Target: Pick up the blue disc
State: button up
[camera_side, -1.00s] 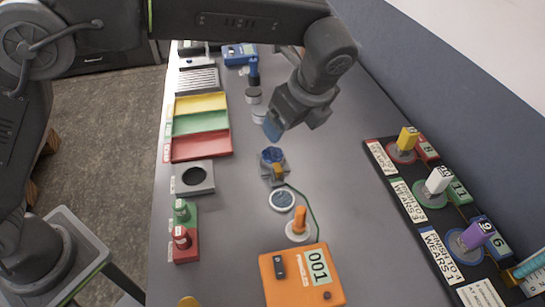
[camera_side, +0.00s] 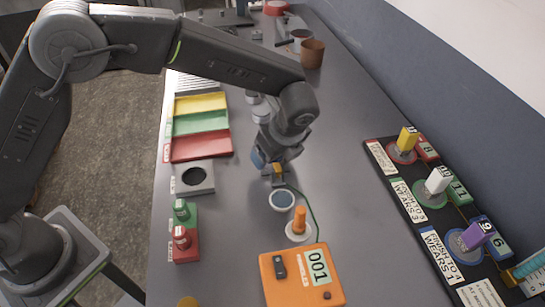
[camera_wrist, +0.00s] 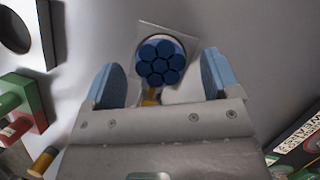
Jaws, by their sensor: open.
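The blue disc (camera_wrist: 160,62) is made up of several round blue cells. In the wrist view it sits over a pale square plate (camera_wrist: 186,90) with a round dark rim. My gripper (camera_wrist: 160,66) is open, with one blue finger on each side of the disc and visible gaps between. In the side view my gripper (camera_side: 266,161) is low over the disc's place and hides the disc. A small yellow-orange part (camera_side: 278,169) shows beside the fingers. Whether the fingers are level with the disc I cannot tell.
A round dish (camera_side: 282,200), an orange peg (camera_side: 299,220) on a white base and an orange box (camera_side: 301,276) stand nearer the camera. A grey block with a hole (camera_side: 194,177) and coloured trays (camera_side: 202,146) lie left. A dark board with pegs (camera_side: 408,190) is right.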

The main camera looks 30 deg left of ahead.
jog(key=shift+a+f, duration=0.25)
jog(key=shift+f, duration=0.35)
jog(key=c, duration=1)
